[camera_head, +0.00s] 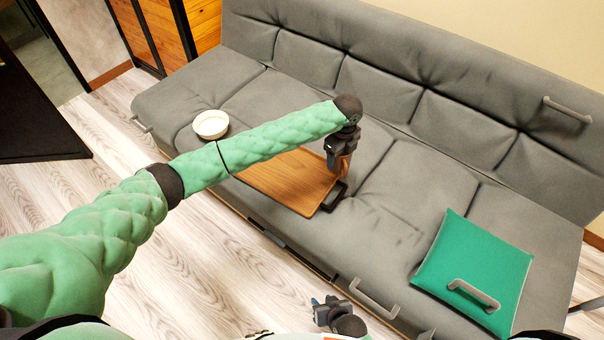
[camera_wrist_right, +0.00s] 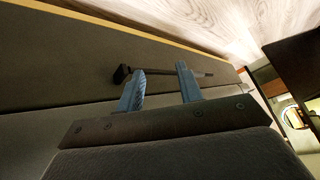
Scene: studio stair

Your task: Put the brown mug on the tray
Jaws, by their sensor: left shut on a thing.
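The wooden tray (camera_head: 275,185) with dark handles lies on the grey sofa seat in the head view, partly hidden behind my left arm. My left gripper (camera_head: 338,162) points down at the tray's right end. It is shut on the brown mug (camera_head: 346,167), of which only a small part shows. I cannot tell whether the mug touches the tray. My right gripper (camera_head: 328,308) is low in front of the sofa, far from the mug. In the right wrist view its two blue fingers (camera_wrist_right: 160,84) are apart with nothing held between them.
A white bowl (camera_head: 210,124) sits on the seat left of the tray. A green cushion (camera_head: 473,270) lies on the right seat. Metal handles stick out from the sofa front (camera_head: 376,299). A dark bar (camera_wrist_right: 170,72) shows behind my right fingers.

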